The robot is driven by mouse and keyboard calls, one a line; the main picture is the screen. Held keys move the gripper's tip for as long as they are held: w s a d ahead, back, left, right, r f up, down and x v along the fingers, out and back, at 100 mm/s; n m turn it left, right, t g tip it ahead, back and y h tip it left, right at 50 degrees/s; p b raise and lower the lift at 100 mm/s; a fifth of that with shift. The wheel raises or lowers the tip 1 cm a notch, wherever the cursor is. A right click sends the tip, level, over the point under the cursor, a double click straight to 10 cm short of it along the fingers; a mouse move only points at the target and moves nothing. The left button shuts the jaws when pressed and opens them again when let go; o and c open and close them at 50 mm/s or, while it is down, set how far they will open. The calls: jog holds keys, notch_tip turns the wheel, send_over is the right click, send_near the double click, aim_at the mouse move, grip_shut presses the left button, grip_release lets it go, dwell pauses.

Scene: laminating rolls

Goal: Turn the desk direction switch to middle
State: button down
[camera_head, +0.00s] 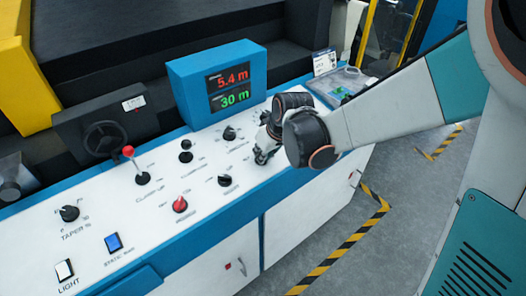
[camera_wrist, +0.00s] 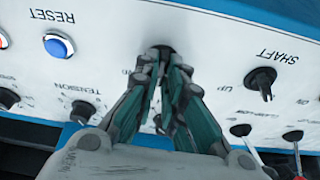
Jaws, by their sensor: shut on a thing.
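In the wrist view, a dark knob (camera_wrist: 162,48) on the white desk panel sits between the fingertips of my gripper (camera_wrist: 165,66). The fingers are shut on it and cover most of it. Its label and the way it points are hidden, so I cannot read from these frames that it is the direction switch. In the head view, my gripper (camera_head: 262,156) reaches down to the right part of the white desk panel (camera_head: 150,205), and the held knob is hidden behind it.
Near the gripper stand the SHAFT knob (camera_wrist: 262,82), the TENSION knob (camera_wrist: 82,112) and a blue RESET button (camera_wrist: 58,47). A red-topped lever (camera_head: 129,152) and a red knob (camera_head: 180,204) are further left.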

jog(key=shift+s+f+n, duration=0.1)
jog(key=shift+n, duration=0.2)
jog(key=c, duration=1.7)
grip_release()
jog(key=v, duration=1.2)
jog(key=shift+d, duration=0.15)
